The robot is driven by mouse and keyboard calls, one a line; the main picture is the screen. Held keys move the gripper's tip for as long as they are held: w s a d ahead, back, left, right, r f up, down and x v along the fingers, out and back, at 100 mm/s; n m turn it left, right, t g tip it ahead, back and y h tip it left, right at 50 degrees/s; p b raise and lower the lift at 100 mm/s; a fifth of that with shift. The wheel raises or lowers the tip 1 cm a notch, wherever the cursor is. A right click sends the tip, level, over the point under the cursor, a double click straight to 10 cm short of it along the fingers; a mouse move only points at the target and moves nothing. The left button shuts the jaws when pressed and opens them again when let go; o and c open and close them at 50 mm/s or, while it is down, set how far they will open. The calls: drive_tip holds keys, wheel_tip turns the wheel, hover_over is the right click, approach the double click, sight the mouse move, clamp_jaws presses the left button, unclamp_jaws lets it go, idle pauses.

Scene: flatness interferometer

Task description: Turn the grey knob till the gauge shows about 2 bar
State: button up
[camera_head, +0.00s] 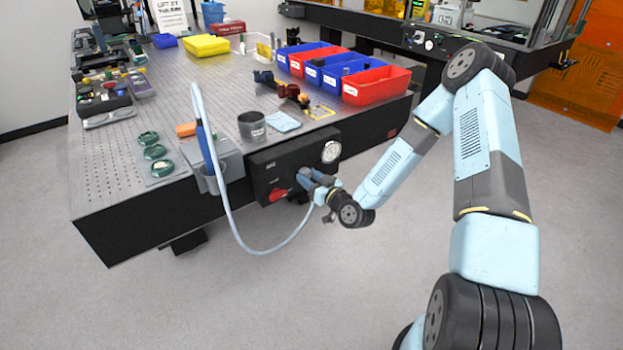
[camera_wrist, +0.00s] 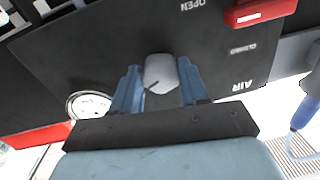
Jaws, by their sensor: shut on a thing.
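My gripper (camera_head: 311,179) is at the front of a black panel (camera_head: 266,167) on the bench's near side. In the wrist view its two blue fingers (camera_wrist: 160,88) are shut on the grey knob (camera_wrist: 160,72), one on each side. A dark line marks the knob's face. In the head view the gripper hides the knob. The round white gauge (camera_head: 331,152) sits above and right of my gripper. In the wrist view the gauge (camera_wrist: 90,105) is at lower left, partly covered. Its needle is too small to read in either view.
A red lever (camera_head: 277,195) is left of my gripper on the panel, and it shows in the wrist view (camera_wrist: 262,12) near "OPEN", "CLOSED" and "AIR" labels. A pale hose (camera_head: 222,205) loops down in front. Blue and red bins (camera_head: 375,87) stand above on the bench.

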drive_tip(key=shift+c, duration=1.3)
drive_tip(key=shift+d+f+m, duration=0.1)
drive_tip(key=shift+m, duration=1.6)
drive_tip(key=shift+w, duration=0.1)
drive_tip(key=o, duration=1)
drive_tip(key=shift+o, duration=0.2)
drive_tip(key=shift+s, duration=0.2)
drive_tip(key=v, duration=1.3)
drive_tip(key=shift+s+d+f, duration=0.15)
drive_tip(key=shift+s, duration=0.05)
